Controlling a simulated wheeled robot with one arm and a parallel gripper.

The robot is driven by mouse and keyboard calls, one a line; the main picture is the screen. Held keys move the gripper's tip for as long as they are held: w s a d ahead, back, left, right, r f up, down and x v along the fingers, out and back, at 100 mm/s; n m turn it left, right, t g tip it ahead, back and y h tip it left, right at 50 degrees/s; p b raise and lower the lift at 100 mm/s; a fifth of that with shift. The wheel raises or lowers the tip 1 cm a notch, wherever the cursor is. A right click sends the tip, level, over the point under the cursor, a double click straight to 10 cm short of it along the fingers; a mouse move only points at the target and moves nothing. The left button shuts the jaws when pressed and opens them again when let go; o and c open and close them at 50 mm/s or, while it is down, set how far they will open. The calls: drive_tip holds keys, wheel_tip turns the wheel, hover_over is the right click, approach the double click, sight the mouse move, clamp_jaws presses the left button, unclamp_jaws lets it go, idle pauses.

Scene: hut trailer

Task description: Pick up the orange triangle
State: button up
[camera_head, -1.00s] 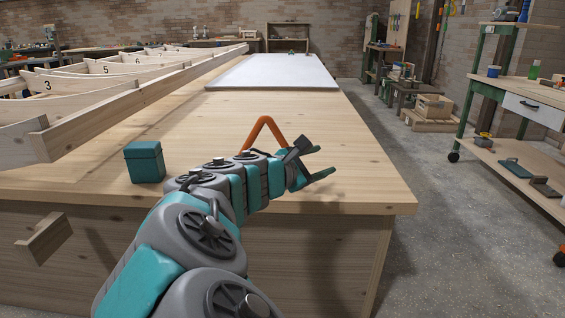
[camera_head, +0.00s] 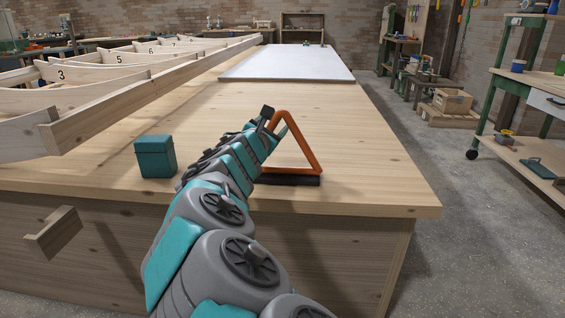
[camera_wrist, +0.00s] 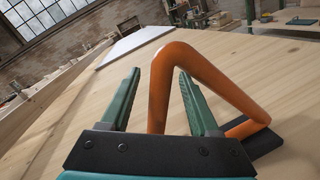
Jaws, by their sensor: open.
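The orange triangle (camera_head: 308,150) is a bent-tube frame standing upright on a dark base (camera_head: 300,181) near the front of the wooden workbench. My gripper (camera_head: 272,122) is up at the triangle's upper left side, with my arm hiding part of its left leg and base. In the wrist view my gripper (camera_wrist: 160,75) has its two green fingers spread. One leg of the triangle (camera_wrist: 158,100) shows between them, and the right finger appears inside the triangle's opening. I cannot tell whether either finger touches it.
A teal box (camera_head: 155,158) stands on the bench (camera_head: 385,150) to the left of my arm. A long wooden frame with numbered ribs (camera_head: 110,72) lies along the left. A white board (camera_head: 290,62) lies farther back. The bench right of the triangle is clear.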

drive_tip(key=shift+w+d, duration=0.15)
drive_tip(key=shift+w, duration=0.55)
drive_tip(key=shift+c, duration=0.3)
clamp_jaws()
idle(0.6)
